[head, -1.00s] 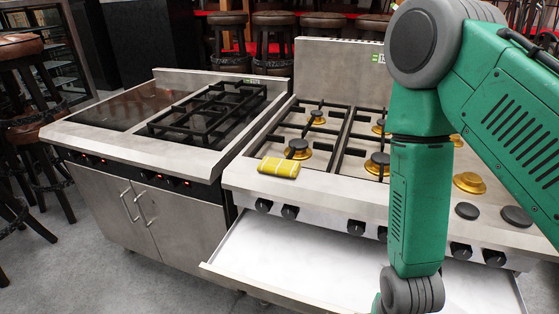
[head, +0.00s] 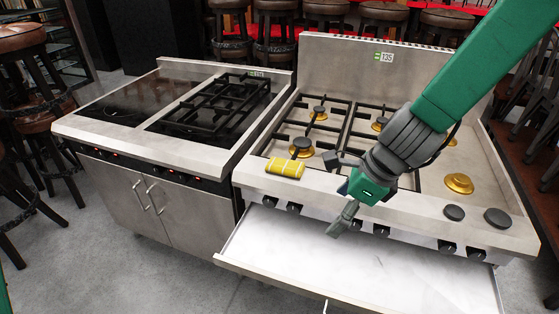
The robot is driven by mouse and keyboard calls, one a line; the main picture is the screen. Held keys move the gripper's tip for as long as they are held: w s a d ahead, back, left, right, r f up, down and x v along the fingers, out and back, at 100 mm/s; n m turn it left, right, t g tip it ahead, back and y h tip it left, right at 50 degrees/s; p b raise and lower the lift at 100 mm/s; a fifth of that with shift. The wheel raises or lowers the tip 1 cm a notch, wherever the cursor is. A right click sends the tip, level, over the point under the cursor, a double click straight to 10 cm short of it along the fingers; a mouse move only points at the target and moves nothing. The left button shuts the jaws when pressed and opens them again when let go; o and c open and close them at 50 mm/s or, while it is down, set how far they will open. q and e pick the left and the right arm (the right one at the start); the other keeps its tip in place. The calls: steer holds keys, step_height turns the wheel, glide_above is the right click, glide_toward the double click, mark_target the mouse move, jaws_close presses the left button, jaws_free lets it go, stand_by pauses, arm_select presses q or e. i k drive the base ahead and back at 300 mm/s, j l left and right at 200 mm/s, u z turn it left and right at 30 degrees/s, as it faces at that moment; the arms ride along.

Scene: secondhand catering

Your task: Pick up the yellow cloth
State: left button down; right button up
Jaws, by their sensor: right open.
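The yellow cloth (head: 285,168), folded and marked with pale lines, lies on the front left edge of the right-hand stove's steel top. My right gripper (head: 335,195) is open and empty, just to the right of the cloth and apart from it. One finger points towards the cloth and the other hangs down over the open drawer. My right arm comes in from the upper right and hides part of the burners. My left gripper does not show.
The right-hand stove (head: 457,215) has brass burners, black grates and front knobs. Below it a wide drawer (head: 330,250) stands open. A second cooker (head: 190,205) stands close on the left. Stools (head: 380,14) line the back. Grey floor is clear at the front left.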

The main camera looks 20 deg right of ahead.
mark_target(295, 169)
steer(key=i, duration=0.95)
